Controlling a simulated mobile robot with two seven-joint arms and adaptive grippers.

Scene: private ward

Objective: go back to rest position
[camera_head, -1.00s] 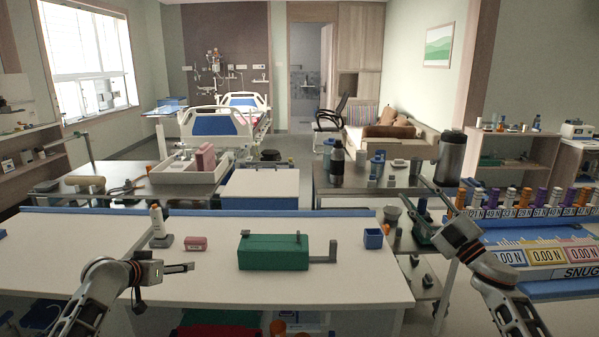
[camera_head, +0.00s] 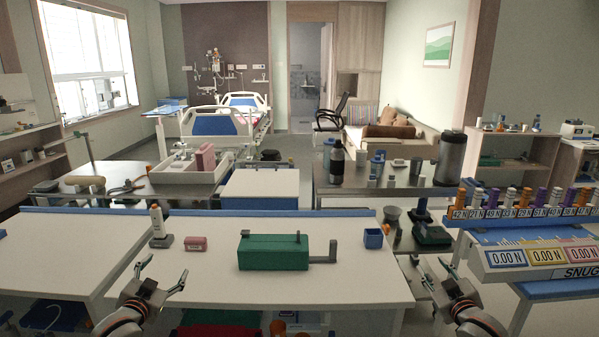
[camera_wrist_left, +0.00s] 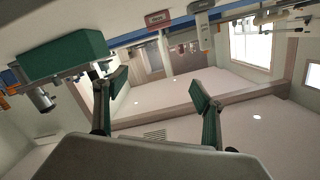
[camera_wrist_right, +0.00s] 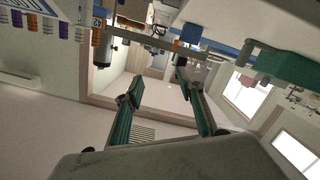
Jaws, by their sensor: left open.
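My left gripper (camera_head: 160,277) is open and empty at the front left of the white table (camera_head: 225,283). Its two spread fingers also show in the left wrist view (camera_wrist_left: 160,92), with nothing between them. My right gripper (camera_head: 436,270) is at the right end of the same table, beside its edge. In the right wrist view (camera_wrist_right: 158,88) its fingers are spread apart and hold nothing.
A rack with force displays (camera_head: 530,256) stands at the right. The table's front middle is clear.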

